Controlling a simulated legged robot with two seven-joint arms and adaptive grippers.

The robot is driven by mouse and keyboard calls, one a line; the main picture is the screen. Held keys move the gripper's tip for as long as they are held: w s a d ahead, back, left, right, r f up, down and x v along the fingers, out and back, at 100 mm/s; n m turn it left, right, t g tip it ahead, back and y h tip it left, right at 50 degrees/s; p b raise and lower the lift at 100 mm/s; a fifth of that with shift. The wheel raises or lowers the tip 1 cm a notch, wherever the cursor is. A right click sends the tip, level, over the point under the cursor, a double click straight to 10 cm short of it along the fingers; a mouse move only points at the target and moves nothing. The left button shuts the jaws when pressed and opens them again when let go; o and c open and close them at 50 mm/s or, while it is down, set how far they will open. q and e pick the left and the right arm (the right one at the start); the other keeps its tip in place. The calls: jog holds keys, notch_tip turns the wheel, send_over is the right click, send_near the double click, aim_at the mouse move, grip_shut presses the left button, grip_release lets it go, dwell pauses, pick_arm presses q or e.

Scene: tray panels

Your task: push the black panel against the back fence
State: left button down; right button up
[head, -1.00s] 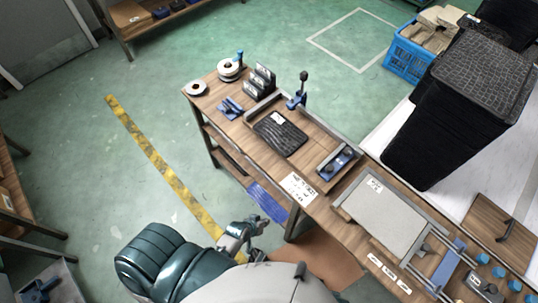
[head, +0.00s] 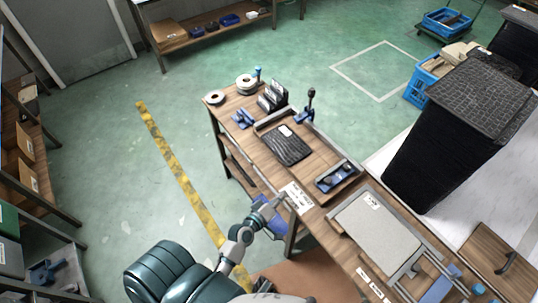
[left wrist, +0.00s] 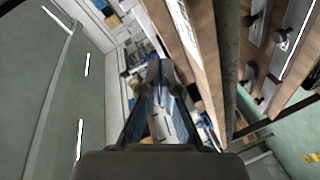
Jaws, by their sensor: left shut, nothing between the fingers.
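The black panel (head: 287,148) lies flat on the wooden bench, with a small white label on top. A grey fence rail (head: 329,141) runs along its far side, with a strip of bare wood between. Another short rail stands at its upper left end. My left gripper (head: 279,200) is shut and empty at the bench's near edge, below and apart from the panel. In the left wrist view, its closed fingers (left wrist: 158,75) point along the side of a wooden edge; the panel cannot be made out there. My right gripper is not in view.
A blue fixture (head: 337,176) stands right of the panel, and a blue clamp (head: 307,108) with an upright handle behind it. Black holders (head: 272,96) and tape rolls stand at the bench's left end. A grey panel (head: 372,229) lies farther right.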

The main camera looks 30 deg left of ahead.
aim_at(271, 155)
pick_arm(q)
jog(key=w+a+f+n+y, duration=0.1)
jog(key=w+a+n+y, duration=0.1)
jog(key=a+n+y, duration=0.95)
jog(key=shift+n+t+h, duration=0.35)
jog(key=shift+t+h, duration=0.05)
jog(key=shift+h, duration=0.55)
jog(key=x, duration=0.4)
jog(key=a+x, duration=0.1)
jog(key=x, duration=0.3)
jog(key=shift+w+a+r, duration=0.1)
jog(key=shift+a+r, duration=0.05)
jog(key=w, duration=0.4)
jog(key=shift+w+a+f, duration=0.1)
jog(key=shift+f, duration=0.2)
jog(key=shift+w, duration=0.15)
jog(key=shift+d+r, duration=0.1)
jog(key=shift+d, duration=0.25)
jog(key=shift+d+r, duration=0.1)
jog(key=shift+d, duration=0.2)
jog(key=shift+w, duration=0.2)
jog(key=shift+w+d, duration=0.25)
jog(key=shift+w, duration=0.9)
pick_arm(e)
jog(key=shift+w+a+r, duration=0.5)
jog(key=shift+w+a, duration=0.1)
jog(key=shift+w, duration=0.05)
